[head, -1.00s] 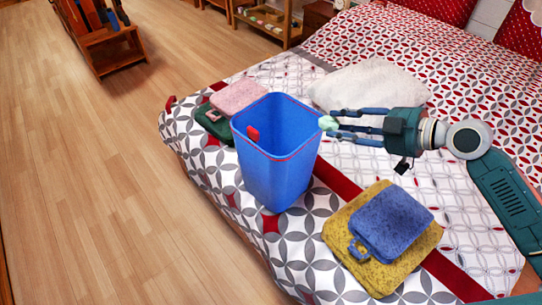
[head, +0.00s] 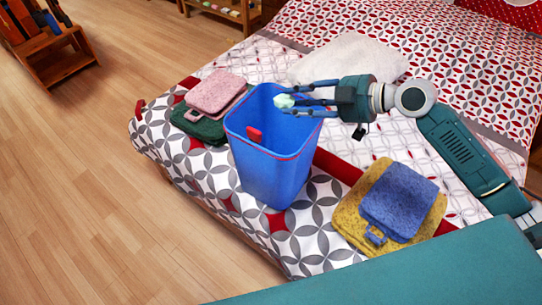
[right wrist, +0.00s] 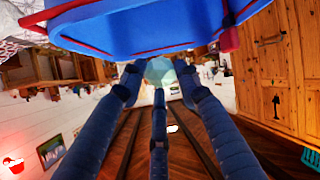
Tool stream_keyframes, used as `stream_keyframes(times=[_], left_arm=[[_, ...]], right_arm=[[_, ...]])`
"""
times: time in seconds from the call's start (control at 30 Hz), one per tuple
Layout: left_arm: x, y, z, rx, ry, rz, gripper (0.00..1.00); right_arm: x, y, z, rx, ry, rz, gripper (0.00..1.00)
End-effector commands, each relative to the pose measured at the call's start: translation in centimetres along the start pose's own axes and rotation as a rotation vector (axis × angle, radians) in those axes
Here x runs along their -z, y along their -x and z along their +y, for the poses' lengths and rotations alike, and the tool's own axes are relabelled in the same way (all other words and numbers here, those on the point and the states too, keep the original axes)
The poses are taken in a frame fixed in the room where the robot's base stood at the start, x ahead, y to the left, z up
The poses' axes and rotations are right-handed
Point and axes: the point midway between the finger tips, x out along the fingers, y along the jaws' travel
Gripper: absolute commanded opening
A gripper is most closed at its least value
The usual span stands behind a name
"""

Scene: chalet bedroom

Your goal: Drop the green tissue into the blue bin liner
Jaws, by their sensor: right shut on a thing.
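The blue bin liner (head: 270,170) is an upright, open-topped bin with a red line around its rim and a red tab, standing on the bed. My right gripper (head: 290,101) is shut on the pale green tissue (head: 284,102), a small crumpled lump at its fingertips. In the head view the tissue lies over the bin's opening; its exact height above the rim is hard to tell. In the right wrist view the tissue (right wrist: 160,70) sits between the dark blue fingers, with the bin's blue wall (right wrist: 140,30) close by at the top. My left gripper is not in view.
A white pillow (head: 350,58) lies behind. A wooden rack (head: 50,50) stands on the open floor at left.

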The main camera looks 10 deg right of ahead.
Motion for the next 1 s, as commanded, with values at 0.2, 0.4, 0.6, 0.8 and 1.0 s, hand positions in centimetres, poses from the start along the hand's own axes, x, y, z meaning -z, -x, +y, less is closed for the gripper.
stream_keyframes(times=[0.2, 0.4, 0.6, 0.8, 1.0], left_arm=[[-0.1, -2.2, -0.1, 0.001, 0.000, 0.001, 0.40], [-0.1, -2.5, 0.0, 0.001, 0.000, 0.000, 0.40], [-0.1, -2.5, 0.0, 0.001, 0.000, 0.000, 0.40], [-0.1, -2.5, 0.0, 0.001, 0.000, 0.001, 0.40], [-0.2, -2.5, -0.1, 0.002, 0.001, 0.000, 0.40]], right_arm=[[-2.5, -1.3, -0.7, -0.001, 0.000, 0.001, 0.17], [-3.0, -1.6, -0.9, -0.001, 0.001, 0.001, 0.17], [-3.0, -1.6, -0.8, -0.001, 0.000, 0.001, 0.36], [-3.0, -1.6, -0.9, -0.001, 0.000, 0.001, 0.54], [-3.0, -1.4, -0.8, -0.001, 0.000, 0.000, 0.54]])
